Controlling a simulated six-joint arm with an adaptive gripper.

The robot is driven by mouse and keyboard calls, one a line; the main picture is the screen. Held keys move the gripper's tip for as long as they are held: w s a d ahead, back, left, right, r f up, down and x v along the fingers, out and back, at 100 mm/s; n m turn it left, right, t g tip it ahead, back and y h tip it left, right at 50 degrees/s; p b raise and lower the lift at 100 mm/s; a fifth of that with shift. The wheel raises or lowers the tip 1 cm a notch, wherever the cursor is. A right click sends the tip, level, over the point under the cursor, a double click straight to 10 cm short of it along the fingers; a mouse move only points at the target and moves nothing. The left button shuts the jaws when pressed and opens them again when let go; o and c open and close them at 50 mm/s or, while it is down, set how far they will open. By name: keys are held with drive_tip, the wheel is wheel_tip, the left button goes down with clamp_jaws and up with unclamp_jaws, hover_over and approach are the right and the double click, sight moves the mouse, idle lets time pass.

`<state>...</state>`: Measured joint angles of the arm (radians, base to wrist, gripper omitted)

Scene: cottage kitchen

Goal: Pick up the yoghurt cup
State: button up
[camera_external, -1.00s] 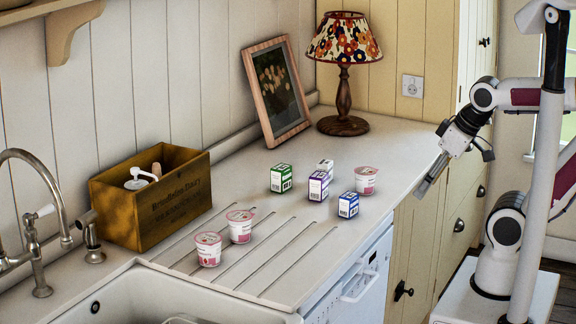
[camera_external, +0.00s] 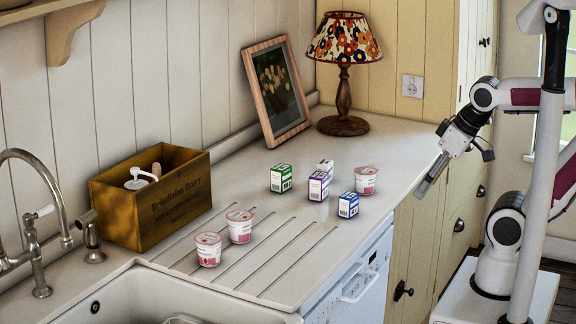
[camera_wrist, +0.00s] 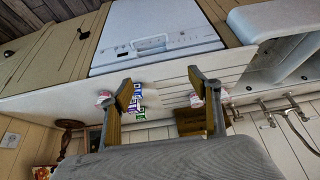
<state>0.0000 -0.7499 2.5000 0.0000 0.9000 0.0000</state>
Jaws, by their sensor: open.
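Three white-and-pink yoghurt cups stand upright on the worktop. One cup (camera_external: 366,181) is beside small cartons, and two cups, a nearer one (camera_external: 208,250) and a farther one (camera_external: 239,227), are on the grooved drainer. In the wrist view, one cup (camera_wrist: 104,97) shows beside the left finger, partly hidden, and two more (camera_wrist: 197,101) show near the right finger. My gripper (camera_external: 428,184) is open and empty, off the worktop's right edge, apart from every cup. Its two spread fingers frame the wrist view (camera_wrist: 160,78).
Several cartons, green (camera_external: 281,178), purple (camera_external: 318,186) and blue (camera_external: 348,205), stand close to the single cup. A wooden crate (camera_external: 150,210), sink (camera_external: 150,295), lamp (camera_external: 344,75) and picture frame (camera_external: 276,92) surround the worktop. The right end of the worktop (camera_external: 405,160) is clear.

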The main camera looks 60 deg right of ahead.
drive_tip(key=shift+o, duration=0.2)
idle(0.3)
drive_tip(key=n+t+h, duration=0.1)
drive_tip(key=t+h, duration=0.2)
drive_tip(key=t, duration=0.3)
hover_over(375, 173)
drive_tip(key=a, duration=0.5)
wheel_tip(375, 173, down, 5)
drive_tip(key=d+f, duration=0.1)
drive_tip(key=d+f+t+y, duration=0.1)
drive_tip(key=f, duration=0.1)
drive_tip(key=d+f+n+t, duration=0.1)
drive_tip(key=f, duration=0.1)
drive_tip(key=shift+w+d+f+y, duration=0.25)
drive_tip(key=shift+w+d+y, duration=0.1)
drive_tip(key=shift+d+y, duration=0.05)
drive_tip(key=shift+s+d+f+t+y, duration=0.2)
drive_tip(key=shift+s+f+t+y, duration=0.1)
drive_tip(key=shift+f+t, duration=0.3)
drive_tip(key=shift+s+d+f+t+y, duration=0.25)
drive_tip(key=shift+s+f+t+y, duration=0.25)
drive_tip(key=shift+s+f+y, duration=0.15)
drive_tip(key=shift+s+d+f+m+t, duration=0.15)
drive_tip(key=shift+s+m+t, duration=0.15)
drive_tip(key=shift+s+t, duration=0.3)
drive_tip(key=shift+s+d+f+m+t+y, duration=0.15)
drive_tip(key=shift+s+m+t+y, duration=0.25)
drive_tip(key=shift+s, duration=0.65)
